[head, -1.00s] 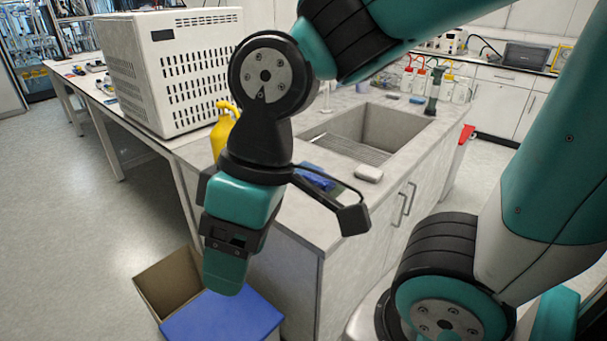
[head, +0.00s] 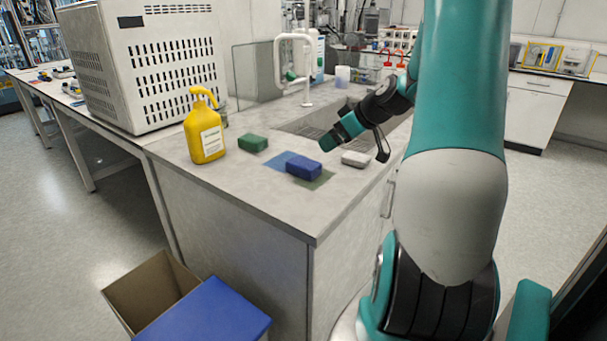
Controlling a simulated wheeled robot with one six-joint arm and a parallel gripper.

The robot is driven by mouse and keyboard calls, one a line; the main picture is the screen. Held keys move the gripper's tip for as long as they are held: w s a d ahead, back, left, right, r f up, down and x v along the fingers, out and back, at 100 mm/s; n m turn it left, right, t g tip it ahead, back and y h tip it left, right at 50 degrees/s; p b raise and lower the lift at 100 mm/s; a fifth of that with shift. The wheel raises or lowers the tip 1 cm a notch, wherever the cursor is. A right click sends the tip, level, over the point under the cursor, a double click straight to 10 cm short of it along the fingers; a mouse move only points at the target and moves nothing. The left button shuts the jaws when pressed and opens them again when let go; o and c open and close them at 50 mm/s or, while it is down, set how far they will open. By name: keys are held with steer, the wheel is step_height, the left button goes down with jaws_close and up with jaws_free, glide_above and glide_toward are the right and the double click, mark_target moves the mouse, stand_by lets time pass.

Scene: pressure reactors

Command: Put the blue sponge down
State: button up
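The blue sponge (head: 304,167) lies on the light counter (head: 240,190) near its front corner. It sits across the edge between a flat blue square (head: 281,160) and a flat dark green square (head: 317,180). My gripper (head: 325,142) is above and behind the sponge, pointing left, and appears apart from it. I see the gripper from the side, so its finger opening is hidden. Nothing shows in it.
A green sponge (head: 253,143) and a yellow bottle (head: 205,130) stand left of the blue sponge. A whitish sponge (head: 355,159) lies to its right. The sink (head: 300,126) is behind. An open cardboard box (head: 150,290) with a blue lid (head: 205,315) stands on the floor.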

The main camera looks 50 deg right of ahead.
mark_target(303, 162)
steer(key=p+x, duration=0.1)
steer(key=x, duration=1)
steer(key=shift+w+d+f, duration=0.15)
steer(key=shift+w+f, duration=0.05)
steer(key=shift+f, duration=0.1)
steer(key=shift+d+p+x, duration=0.15)
steer(key=shift+p+x, duration=0.25)
steer(key=shift+x, duration=0.95)
steer(key=shift+d+p+x, duration=0.15)
steer(key=shift+p+x, duration=0.25)
steer(key=shift+x, duration=1)
steer(key=shift+r, duration=0.1)
steer(key=c, duration=1.1)
steer(key=shift+o, duration=0.2)
